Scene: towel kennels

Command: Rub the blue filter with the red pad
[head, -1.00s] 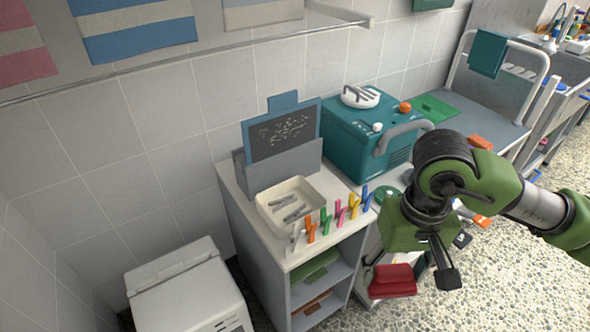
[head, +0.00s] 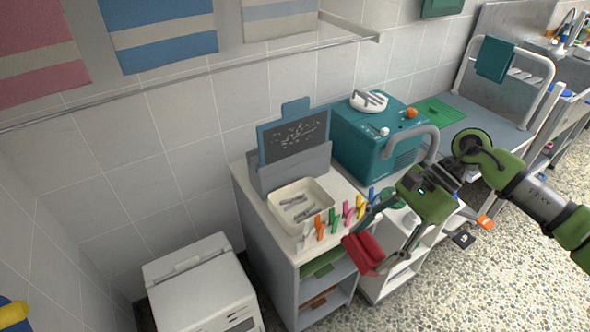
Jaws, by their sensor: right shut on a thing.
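The blue filter (head: 293,137) is a blue-framed dark panel with pale specks and a top tab. It stands upright, leaning slightly, in a grey holder (head: 290,172) on the cabinet top by the wall. My right gripper (head: 372,240) is shut on the red pad (head: 364,253) and holds it in front of the cabinet's right front edge, below and right of the filter. The fingers hide part of the pad. My left gripper is not in view.
A cream tray (head: 328,203) with grey clips lies before the filter. Several coloured pegs (head: 335,220) line the cabinet's front edge. A teal machine (head: 350,145) with a grey hose stands right of the filter. A rail (head: 200,77) crosses above.

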